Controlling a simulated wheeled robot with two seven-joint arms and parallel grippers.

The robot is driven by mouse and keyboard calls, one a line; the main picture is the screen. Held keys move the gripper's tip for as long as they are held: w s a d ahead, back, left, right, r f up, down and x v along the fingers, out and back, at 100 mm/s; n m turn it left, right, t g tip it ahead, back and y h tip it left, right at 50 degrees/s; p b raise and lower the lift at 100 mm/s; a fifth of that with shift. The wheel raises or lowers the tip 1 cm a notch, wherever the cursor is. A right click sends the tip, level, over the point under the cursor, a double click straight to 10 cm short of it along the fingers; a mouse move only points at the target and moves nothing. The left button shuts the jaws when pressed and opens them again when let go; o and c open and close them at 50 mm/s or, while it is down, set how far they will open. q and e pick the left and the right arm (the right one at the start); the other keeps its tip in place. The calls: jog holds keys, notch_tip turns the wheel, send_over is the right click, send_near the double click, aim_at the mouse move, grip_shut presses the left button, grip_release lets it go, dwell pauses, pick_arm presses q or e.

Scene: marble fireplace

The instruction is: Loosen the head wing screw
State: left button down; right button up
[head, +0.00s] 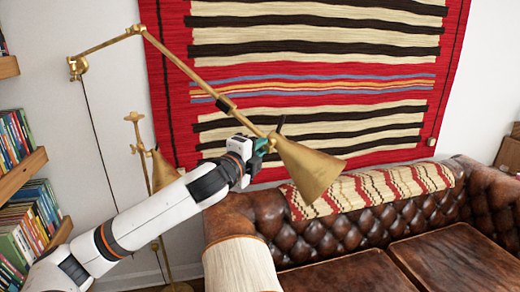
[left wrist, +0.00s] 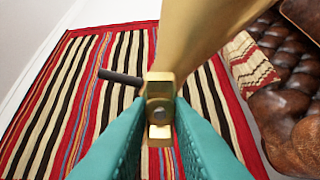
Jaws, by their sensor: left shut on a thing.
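A brass wall lamp has a cone-shaped head (head: 308,170), which also fills the top of the left wrist view (left wrist: 200,35). My left gripper (head: 263,146) is at the joint where the lamp arm (head: 190,75) meets the head. In the left wrist view its teal fingers (left wrist: 160,112) are shut on a small brass piece with a round hole, which looks like the head wing screw (left wrist: 158,131). The fingers hide part of it. A dark rod (left wrist: 120,77) sticks out to the left of the joint. My right gripper is out of view.
A striped rug (head: 320,50) hangs on the wall behind the lamp. A brown leather sofa (head: 365,225) stands below and to the right. A brass floor lamp (head: 163,168) is behind my left arm. Bookshelves (head: 25,165) line the left edge.

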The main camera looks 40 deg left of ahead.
pick_arm(q)
jog(key=shift+a+n, duration=0.15)
jog(key=shift+n, duration=0.35)
jog(key=c, duration=1.7)
grip_release()
jog(key=o, duration=0.4)
jog(key=shift+s+a, duration=0.15)
jog(key=shift+a, duration=0.05)
jog(key=shift+d, duration=0.1)
jog(key=s+b, duration=0.8)
jog(key=s, duration=0.4)
jog(key=shift+d, duration=0.35)
